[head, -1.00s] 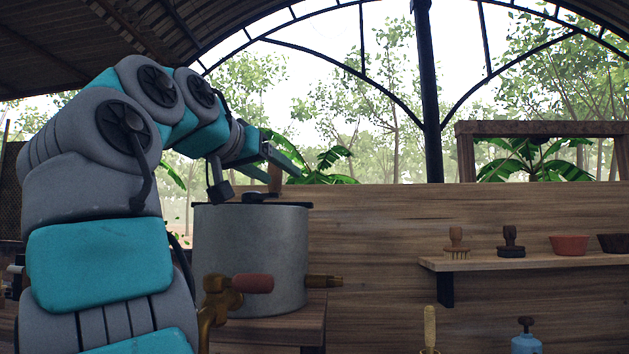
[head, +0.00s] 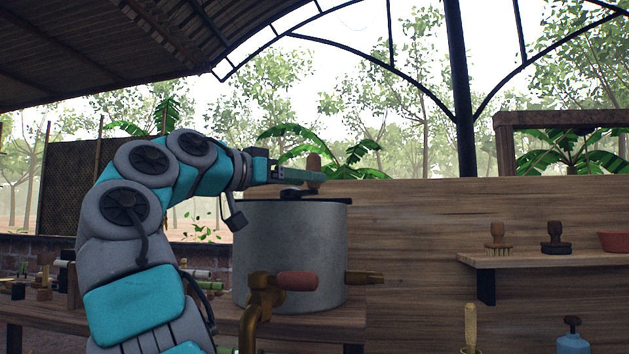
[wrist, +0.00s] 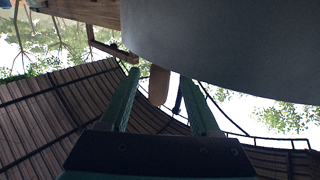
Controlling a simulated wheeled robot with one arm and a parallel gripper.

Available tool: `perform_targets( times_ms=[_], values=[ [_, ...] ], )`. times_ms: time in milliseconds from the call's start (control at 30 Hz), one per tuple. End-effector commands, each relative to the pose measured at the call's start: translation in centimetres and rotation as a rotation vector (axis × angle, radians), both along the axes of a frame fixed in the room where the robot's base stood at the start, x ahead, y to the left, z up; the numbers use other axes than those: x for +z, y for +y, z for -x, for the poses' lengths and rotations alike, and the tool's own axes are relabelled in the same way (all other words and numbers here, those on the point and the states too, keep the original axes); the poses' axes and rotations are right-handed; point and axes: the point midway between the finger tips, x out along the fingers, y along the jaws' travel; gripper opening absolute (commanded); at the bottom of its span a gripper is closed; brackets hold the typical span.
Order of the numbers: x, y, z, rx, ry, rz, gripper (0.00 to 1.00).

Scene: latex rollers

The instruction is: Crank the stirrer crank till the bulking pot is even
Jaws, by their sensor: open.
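The bulking pot (head: 290,250) is a grey metal cylinder on a wooden bench, also large at the upper right of the wrist view (wrist: 230,45). The stirrer crank's wooden handle (head: 313,164) stands upright above the pot's dark top (head: 300,200). My gripper (head: 308,177) reaches in level from the left at the handle's height. In the wrist view the handle (wrist: 159,86) shows between the two open green fingers of my gripper (wrist: 160,76), with gaps on both sides. I cannot see inside the pot.
A brass tap with a red handle (head: 298,281) stands in front of the pot, and a brass spout (head: 364,278) sticks out at its right. A wall shelf (head: 545,259) at right holds brushes and a red bowl (head: 614,242). A blue bottle (head: 573,343) stands below.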

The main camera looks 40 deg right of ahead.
Motion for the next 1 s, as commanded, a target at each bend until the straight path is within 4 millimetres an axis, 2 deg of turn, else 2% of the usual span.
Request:
perform_targets(
  times_ms=[100, 233, 600, 1000],
  values=[
    [0.0, -1.6, 0.0, -0.001, -0.001, -0.001, 0.63],
    [0.1, -2.6, -0.1, 0.003, -0.001, 0.002, 0.63],
    [0.0, -3.2, -0.1, 0.003, -0.001, 0.001, 0.63],
    [0.0, -3.2, -0.2, 0.003, 0.000, 0.001, 0.18]
  ],
)
